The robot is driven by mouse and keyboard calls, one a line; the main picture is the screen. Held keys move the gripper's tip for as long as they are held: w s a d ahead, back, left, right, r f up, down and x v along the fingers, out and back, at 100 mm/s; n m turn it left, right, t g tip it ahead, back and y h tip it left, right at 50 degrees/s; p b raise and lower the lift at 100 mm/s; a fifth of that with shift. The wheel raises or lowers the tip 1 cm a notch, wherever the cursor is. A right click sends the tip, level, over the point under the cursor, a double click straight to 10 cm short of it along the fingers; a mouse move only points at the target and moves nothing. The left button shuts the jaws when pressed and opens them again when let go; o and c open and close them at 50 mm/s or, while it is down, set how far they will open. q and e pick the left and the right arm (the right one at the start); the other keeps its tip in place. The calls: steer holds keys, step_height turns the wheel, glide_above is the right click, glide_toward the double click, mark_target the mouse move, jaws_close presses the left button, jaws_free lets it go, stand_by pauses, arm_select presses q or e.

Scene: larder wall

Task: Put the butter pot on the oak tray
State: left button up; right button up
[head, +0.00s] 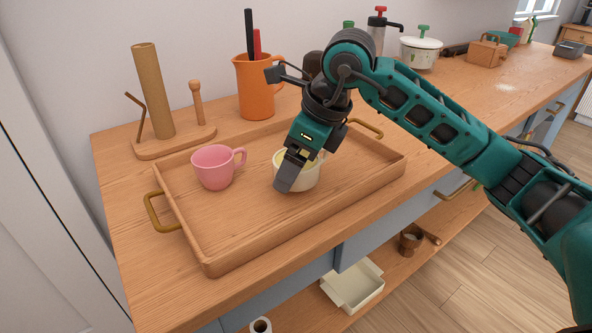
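The butter pot (309,178) is a small white pot with pale yellow inside. It is upright within the rim of the oak tray (243,238), right of the tray's middle. I cannot tell whether its base touches the tray. My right gripper (303,172) reaches down over the pot from above. One grey finger covers the pot's front left side; the other is mostly hidden, so its grip on the pot is unclear. My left gripper is out of view.
A pink mug (213,167) stands on the tray left of the pot. Behind the tray are a wooden roll holder (176,143) and an orange jug (258,88) with utensils. A white lidded pot (420,53) stands farther right. The tray's front left is clear.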

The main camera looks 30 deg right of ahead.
steer(key=shift+f, duration=0.75)
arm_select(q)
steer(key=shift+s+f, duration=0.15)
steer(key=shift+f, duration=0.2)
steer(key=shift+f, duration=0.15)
arm_select(e)
steer(key=shift+f, duration=0.15)
steer(key=o, duration=1.1)
arm_select(q)
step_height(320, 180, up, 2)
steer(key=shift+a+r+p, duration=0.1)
steer(key=shift+p, duration=0.8)
arm_select(e)
steer(key=v, duration=1.2)
